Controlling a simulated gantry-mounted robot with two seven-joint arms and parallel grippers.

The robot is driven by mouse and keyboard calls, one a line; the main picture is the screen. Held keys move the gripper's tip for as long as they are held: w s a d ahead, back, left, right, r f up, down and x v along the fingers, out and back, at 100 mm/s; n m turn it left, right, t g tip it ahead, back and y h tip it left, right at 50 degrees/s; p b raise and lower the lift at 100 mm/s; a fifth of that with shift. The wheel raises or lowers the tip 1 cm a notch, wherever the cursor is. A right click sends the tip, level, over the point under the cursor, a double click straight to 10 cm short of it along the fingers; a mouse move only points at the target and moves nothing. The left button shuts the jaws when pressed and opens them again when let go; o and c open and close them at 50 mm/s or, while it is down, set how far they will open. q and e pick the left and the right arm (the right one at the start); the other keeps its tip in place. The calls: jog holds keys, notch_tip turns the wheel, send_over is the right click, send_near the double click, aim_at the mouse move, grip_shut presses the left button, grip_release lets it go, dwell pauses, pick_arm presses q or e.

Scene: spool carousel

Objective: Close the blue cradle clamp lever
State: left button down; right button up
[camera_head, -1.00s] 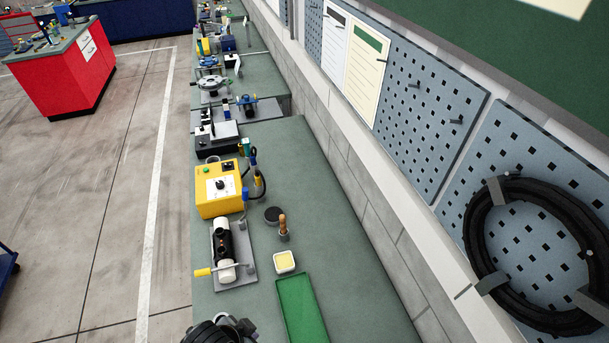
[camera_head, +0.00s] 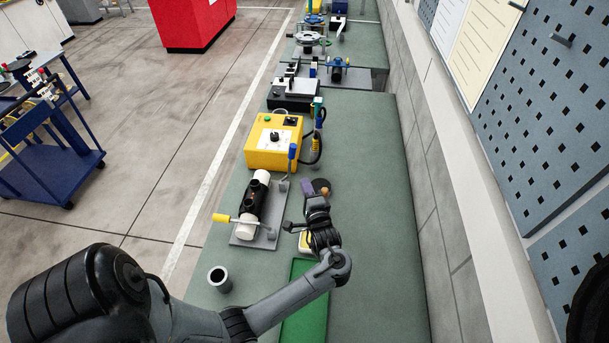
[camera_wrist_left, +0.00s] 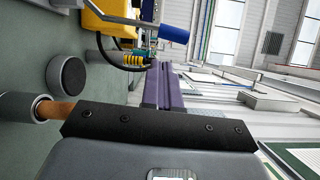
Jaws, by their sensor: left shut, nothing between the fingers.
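The blue clamp lever (camera_head: 292,152) stands upright at the far right corner of the cradle's grey base plate (camera_head: 268,238). The cradle holds a white pipe (camera_head: 260,178) with a black fitting (camera_head: 252,198). A yellow-handled lever (camera_head: 222,218) sticks out toward the left at the near end. My left gripper (camera_head: 307,188) is shut and empty, with purple fingers, right of the cradle and just nearer than the blue lever, apart from it. In the left wrist view the blue handle (camera_wrist_left: 173,34) shows beyond the purple fingertips (camera_wrist_left: 164,72). My right gripper is not in view.
A yellow control box (camera_head: 270,153) with a cable stands behind the cradle. A wooden-handled tool (camera_wrist_left: 55,109) and a round black pad (camera_wrist_left: 66,75) are close to my left gripper. A green tray (camera_head: 300,318) and grey cup (camera_head: 219,279) are nearer. The bench's right side is clear.

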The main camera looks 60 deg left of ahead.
pick_arm(q)
jog(key=w+a+r+n+g+y+b, duration=0.1)
jog(key=w+a+g+b, duration=0.1)
jog(key=a, duration=0.7)
jog(key=shift+w+a+r+g+b, duration=0.15)
jog(key=shift+w+r+g+b, duration=0.3)
jog(key=shift+w, duration=0.7)
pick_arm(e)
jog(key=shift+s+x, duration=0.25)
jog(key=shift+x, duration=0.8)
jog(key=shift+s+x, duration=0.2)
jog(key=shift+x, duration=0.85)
pick_arm(q)
jog(key=shift+n, duration=0.3)
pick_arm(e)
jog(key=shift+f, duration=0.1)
